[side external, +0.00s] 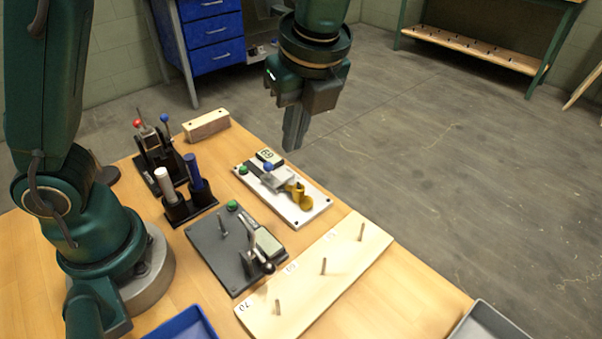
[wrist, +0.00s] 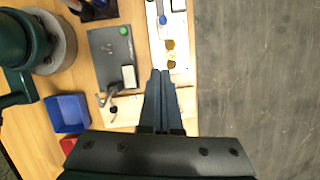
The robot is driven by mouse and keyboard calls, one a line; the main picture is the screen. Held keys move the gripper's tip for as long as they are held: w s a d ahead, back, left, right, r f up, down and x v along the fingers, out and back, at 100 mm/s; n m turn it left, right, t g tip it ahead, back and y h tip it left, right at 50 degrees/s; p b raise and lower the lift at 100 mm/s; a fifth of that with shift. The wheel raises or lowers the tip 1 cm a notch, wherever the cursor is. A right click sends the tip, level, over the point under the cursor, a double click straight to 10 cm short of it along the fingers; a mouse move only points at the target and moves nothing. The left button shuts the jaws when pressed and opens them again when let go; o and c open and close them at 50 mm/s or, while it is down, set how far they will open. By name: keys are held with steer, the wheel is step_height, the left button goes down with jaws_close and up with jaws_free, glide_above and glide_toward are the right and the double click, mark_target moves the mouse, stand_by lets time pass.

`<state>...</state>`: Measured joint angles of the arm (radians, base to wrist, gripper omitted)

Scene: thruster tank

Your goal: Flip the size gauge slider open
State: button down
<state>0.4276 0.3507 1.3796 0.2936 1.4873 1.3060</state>
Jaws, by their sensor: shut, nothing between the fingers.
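A white plate (side external: 310,213) near the table's far edge carries what looks like the size gauge. On it are a grey sliding part (side external: 277,178) with a blue knob (side external: 268,167), a brass-coloured part (side external: 300,195), a green button and a dark label block. In the wrist view, the white plate (wrist: 184,38) runs up from the fingertips, with the blue knob (wrist: 162,20) and brass part (wrist: 170,47). My gripper (side external: 293,143) is shut and empty, pointing down above the plate, apart from it. In the wrist view, my gripper (wrist: 160,73) covers the plate's near end.
A dark plate (side external: 215,255) with a lever clamp (side external: 260,250) sits beside the white plate. A wooden board (side external: 300,300) with upright pegs lies in front. A marker holder (side external: 188,207), a wooden block (side external: 207,126), a blue bin (side external: 185,325) and a grey bin (side external: 490,325) stand around.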

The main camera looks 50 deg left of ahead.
mark_target(266, 164)
steer(key=x, duration=0.9)
steer(key=shift+a+f, duration=0.15)
steer(key=shift+f, duration=0.15)
steer(key=shift+w+a+f, duration=0.15)
steer(key=shift+a+f, duration=0.05)
steer(key=shift+a, duration=0.35)
steer(key=shift+w+a+f, duration=0.1)
steer(key=shift+a+f, duration=0.05)
steer(key=shift+a, duration=0.4)
steer(key=shift+w+a+f, duration=0.2)
steer(key=shift+a, duration=0.65)
steer(key=shift+a, duration=1.1)
